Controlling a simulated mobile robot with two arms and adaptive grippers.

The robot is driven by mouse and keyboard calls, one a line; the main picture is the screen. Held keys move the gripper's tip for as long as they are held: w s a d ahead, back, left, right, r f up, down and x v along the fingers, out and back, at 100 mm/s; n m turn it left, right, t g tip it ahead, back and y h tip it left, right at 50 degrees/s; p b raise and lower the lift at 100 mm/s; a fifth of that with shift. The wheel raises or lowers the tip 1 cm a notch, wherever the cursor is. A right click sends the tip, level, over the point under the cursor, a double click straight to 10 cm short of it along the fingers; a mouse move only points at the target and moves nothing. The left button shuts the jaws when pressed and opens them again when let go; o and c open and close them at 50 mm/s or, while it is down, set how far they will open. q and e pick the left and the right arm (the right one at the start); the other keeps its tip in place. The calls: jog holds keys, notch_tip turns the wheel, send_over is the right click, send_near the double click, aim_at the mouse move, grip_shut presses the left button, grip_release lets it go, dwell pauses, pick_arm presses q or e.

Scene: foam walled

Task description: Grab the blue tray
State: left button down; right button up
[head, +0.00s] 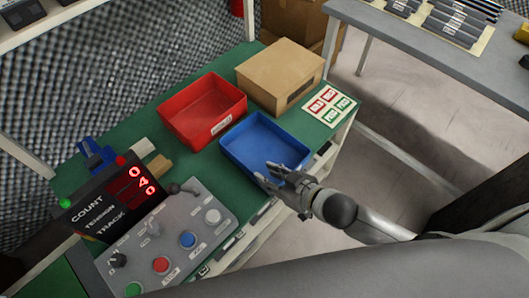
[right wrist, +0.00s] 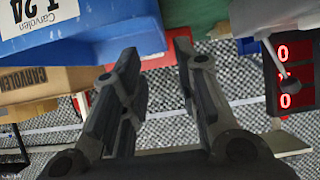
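The blue tray (head: 262,132) sits on the green bench top, to the right of the red tray, and looks empty inside. My right gripper (head: 264,172) is at the tray's near edge, with its fingers over or beside the near wall; I cannot tell if they touch it. In the right wrist view the gripper (right wrist: 156,52) is open, with a clear gap between the fingers. The blue tray (right wrist: 115,42) fills the upper left there, its end close to the fingertips, with a white label on its side. My left gripper is not in view.
The red tray (head: 203,107) stands left of the blue one. A cardboard box (head: 279,74) is behind it, and a label sheet (head: 331,103) lies to its right. A grey control box (head: 170,240) and a red-digit counter (head: 118,195) stand at the near left.

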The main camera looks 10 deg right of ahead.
aim_at(247, 167)
jog(key=x, duration=0.4)
jog(key=shift+w+a, duration=0.15)
jog(key=shift+a, duration=0.05)
jog(key=shift+x, duration=2.75)
jog(key=shift+a+r, duration=0.15)
jog(key=shift+c, duration=0.4)
grip_shut()
jog(key=shift+r, duration=0.1)
